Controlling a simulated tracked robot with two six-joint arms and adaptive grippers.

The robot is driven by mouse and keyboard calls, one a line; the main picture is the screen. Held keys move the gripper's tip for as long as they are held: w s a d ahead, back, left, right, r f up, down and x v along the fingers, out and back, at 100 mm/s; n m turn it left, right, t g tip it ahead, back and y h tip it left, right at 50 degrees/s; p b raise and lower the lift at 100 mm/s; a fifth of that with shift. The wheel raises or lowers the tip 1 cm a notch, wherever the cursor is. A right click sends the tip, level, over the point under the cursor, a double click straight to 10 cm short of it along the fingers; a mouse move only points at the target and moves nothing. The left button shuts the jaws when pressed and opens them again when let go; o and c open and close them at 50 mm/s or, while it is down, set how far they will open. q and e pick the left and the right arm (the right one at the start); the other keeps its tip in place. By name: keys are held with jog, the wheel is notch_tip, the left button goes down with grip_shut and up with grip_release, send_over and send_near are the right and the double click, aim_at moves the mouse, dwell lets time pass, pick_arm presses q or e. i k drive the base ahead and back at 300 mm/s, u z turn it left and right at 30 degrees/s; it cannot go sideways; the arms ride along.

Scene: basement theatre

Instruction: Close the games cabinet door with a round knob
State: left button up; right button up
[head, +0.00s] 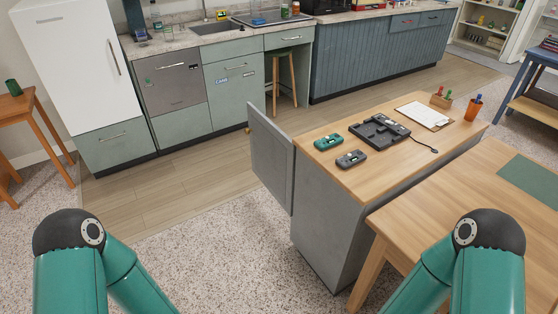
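The games cabinet (325,233) is a grey unit with a wooden top, right of centre. Its grey door (270,158) stands open, swung out from the cabinet's left end towards the kitchen side. I see the door's flat panelled face. A small tan bit shows at the door's far edge; I cannot tell whether it is the round knob. The cabinet's opening is hidden from here. Only teal links and dark joints of my two arms show at the bottom left and bottom right. Both grippers are out of view.
On the cabinet top (368,180) are two handheld consoles, a black device, a clipboard (424,115) and pen holders. A wooden table (470,200) stands close in front on the right. Kitchen counters (235,85) line the back. The speckled floor (215,245) left of the cabinet is clear.

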aim_at(273, 153)
jog(key=u, duration=0.15)
jog(key=i, duration=0.9)
jog(key=z, duration=0.1)
jog(key=k, duration=1.05)
jog(key=u, duration=0.8)
jog(key=i, duration=1.6)
jog(key=z, duration=0.55)
jog(key=i, duration=1.1)
jog(key=z, duration=0.9)
